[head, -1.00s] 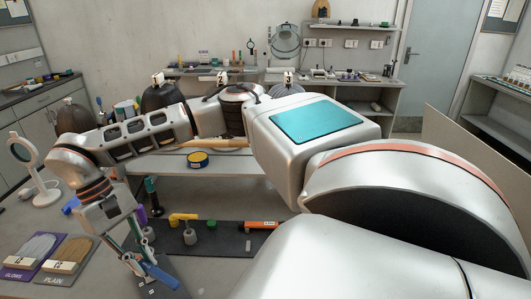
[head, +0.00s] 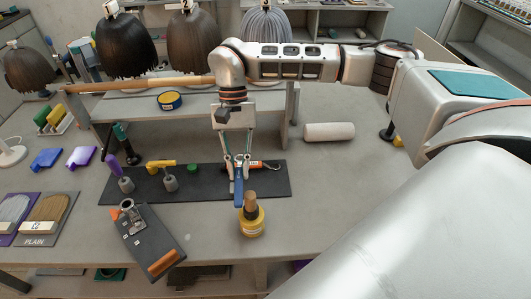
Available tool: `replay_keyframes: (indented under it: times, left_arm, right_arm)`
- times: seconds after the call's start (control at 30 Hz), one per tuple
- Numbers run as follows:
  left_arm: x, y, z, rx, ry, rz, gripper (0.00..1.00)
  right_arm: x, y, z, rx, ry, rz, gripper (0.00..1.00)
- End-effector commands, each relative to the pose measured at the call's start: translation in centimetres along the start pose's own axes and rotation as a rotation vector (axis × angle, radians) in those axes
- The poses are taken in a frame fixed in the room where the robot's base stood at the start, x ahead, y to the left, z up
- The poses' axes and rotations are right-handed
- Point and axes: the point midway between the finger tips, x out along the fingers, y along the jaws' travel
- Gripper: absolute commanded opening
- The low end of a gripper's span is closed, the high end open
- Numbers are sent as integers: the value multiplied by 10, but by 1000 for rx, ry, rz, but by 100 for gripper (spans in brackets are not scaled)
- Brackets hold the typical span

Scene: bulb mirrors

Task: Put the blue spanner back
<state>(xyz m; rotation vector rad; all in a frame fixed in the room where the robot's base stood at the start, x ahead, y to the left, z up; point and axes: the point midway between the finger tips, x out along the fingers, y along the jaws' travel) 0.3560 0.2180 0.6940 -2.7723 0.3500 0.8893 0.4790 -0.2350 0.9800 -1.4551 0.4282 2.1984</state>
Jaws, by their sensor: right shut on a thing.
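The blue spanner (head: 239,190) hangs upright from my right gripper (head: 238,168), which is shut on it. It is over the front right part of the dark mat (head: 272,182); I cannot tell whether its lower end touches anything. On the mat stand a yellow-handled tool (head: 160,164) in a grey holder, a purple-handled tool (head: 114,165) in another holder, and a small green round item (head: 192,167). An orange tool (head: 268,165) lies behind my fingers, partly hidden by them. My left gripper is not in view.
A yellow jar with a wooden-topped stopper (head: 251,222) stands just in front of the spanner. A dark board with metal fittings (head: 147,246) lies front left. A white roll (head: 328,132) lies at right. Wigs (head: 124,45) line the back.

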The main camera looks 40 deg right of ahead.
Motion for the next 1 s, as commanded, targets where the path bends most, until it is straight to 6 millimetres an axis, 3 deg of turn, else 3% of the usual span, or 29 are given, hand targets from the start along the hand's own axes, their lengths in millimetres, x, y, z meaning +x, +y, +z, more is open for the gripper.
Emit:
replay_keyframes:
  times: [0.3,0.6,0.8,1.0]
  left_arm:
    - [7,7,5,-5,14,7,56]
    - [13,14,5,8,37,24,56]
    - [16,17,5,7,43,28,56]
    - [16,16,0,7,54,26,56]
  right_arm:
    - [31,7,-30,552,-6,-235,0]
    - [38,31,-71,1125,-3,-480,0]
    - [33,45,-89,1357,-3,-580,0]
    - [30,49,-94,1428,-4,-612,0]
